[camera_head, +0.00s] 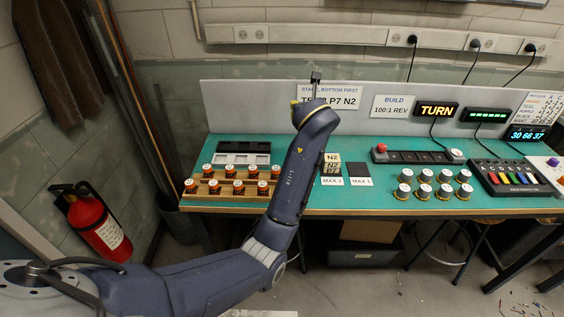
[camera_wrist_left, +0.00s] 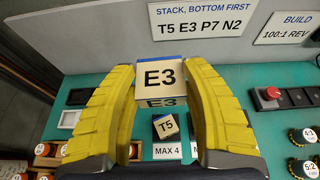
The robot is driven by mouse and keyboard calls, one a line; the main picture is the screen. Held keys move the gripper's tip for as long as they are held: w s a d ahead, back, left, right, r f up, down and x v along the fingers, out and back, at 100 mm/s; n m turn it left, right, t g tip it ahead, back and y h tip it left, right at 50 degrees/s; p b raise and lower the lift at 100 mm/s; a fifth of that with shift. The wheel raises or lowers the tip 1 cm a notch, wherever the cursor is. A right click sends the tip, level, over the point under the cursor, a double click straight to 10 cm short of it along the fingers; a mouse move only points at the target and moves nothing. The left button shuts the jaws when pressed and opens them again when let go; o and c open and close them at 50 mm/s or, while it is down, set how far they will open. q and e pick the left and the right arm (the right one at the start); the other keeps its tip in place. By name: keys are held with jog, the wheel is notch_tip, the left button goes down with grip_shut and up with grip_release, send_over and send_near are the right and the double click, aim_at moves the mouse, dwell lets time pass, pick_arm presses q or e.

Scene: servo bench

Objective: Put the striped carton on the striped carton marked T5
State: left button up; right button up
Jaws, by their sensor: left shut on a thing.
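My left gripper (camera_wrist_left: 160,82) is shut on a pale carton marked E3 (camera_wrist_left: 160,76), held between its yellow fingers in the left wrist view. A smaller-looking carton marked T5 (camera_wrist_left: 166,126) sits below it on the bench, behind a MAX 4 label, slightly turned in the picture. The E3 carton is above and apart from it. In the head view my left arm hides the T5 carton and the held carton. My right gripper is not in view.
A sign (camera_head: 330,97) stands behind.

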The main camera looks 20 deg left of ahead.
pick_arm(q)
jog(key=shift+s+a+f, duration=0.1)
jog(key=shift+a+f, duration=0.05)
jog(key=shift+f, duration=0.15)
notch_tip(320, 180, down, 20)
jog(key=shift+r, duration=0.25)
jog(key=shift+f, duration=0.1)
dwell(0.4)
jog(key=o, duration=1.1)
jog(key=shift+o, duration=0.2)
jog(key=v, duration=1.2)
